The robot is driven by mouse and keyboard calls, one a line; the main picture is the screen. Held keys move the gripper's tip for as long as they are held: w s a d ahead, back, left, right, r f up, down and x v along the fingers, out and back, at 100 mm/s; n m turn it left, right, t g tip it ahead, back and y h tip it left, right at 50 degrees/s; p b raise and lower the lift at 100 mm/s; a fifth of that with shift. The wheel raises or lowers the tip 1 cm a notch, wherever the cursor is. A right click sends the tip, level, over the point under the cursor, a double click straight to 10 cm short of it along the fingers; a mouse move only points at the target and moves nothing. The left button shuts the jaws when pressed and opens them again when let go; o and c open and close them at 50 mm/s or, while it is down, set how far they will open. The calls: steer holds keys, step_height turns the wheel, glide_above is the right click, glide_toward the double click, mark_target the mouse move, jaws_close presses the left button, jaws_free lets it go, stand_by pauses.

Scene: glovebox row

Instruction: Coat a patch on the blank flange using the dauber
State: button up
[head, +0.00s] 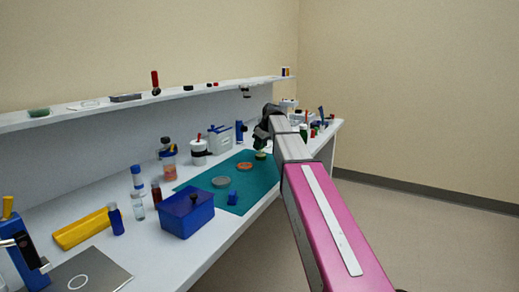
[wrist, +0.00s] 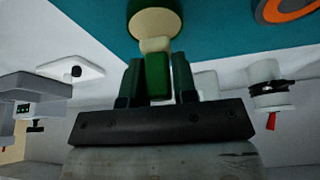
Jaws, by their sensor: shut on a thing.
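My gripper (wrist: 157,66) is shut on the green handle of the dauber (wrist: 157,80), which sits between both fingers in the wrist view. A round cream and green piece (wrist: 155,22) shows at the dauber's far end over the teal mat; I cannot tell whether it touches the mat. In the head view my gripper (head: 262,136) is over the mat's far end, with the green and cream piece (head: 261,155) below it. A plain grey disc (head: 221,182), likely the blank flange, lies on the mat. An orange-ringed disc (head: 244,166) lies between it and my gripper.
The teal mat (head: 262,184) lies on the white bench. A blue box (head: 187,212) and small blue block (head: 233,199) are near its front left. Bottles, a white canister (head: 198,152) and other gear stand behind and left. A shelf (head: 130,102) runs above.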

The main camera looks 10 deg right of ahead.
steer(key=shift+r, duration=2.6)
